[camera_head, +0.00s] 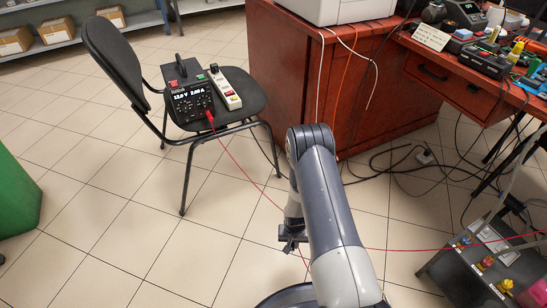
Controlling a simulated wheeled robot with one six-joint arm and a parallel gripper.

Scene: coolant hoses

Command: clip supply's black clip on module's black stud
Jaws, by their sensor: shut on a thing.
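The power supply (190,98) is a black box with a lit display, standing on the seat of a black chair. A thin red lead runs from its front down past my gripper, behind my arm, and out to the right edge. My gripper (292,243) is low over the floor at the centre, shut on a small dark thing, apparently the black clip, hard to make out. The module (450,272) seems to be the grey box at lower right with yellow and red fittings, well to the right of my gripper. I cannot make out its black stud.
A white power strip (225,88) lies beside the supply on the chair (115,60). A red-brown cabinet (295,75) and a cluttered workbench (480,75) stand behind. Black cables (400,160) lie on the floor before them. A green bin (15,195) is at left. Tiled floor is free at lower left.

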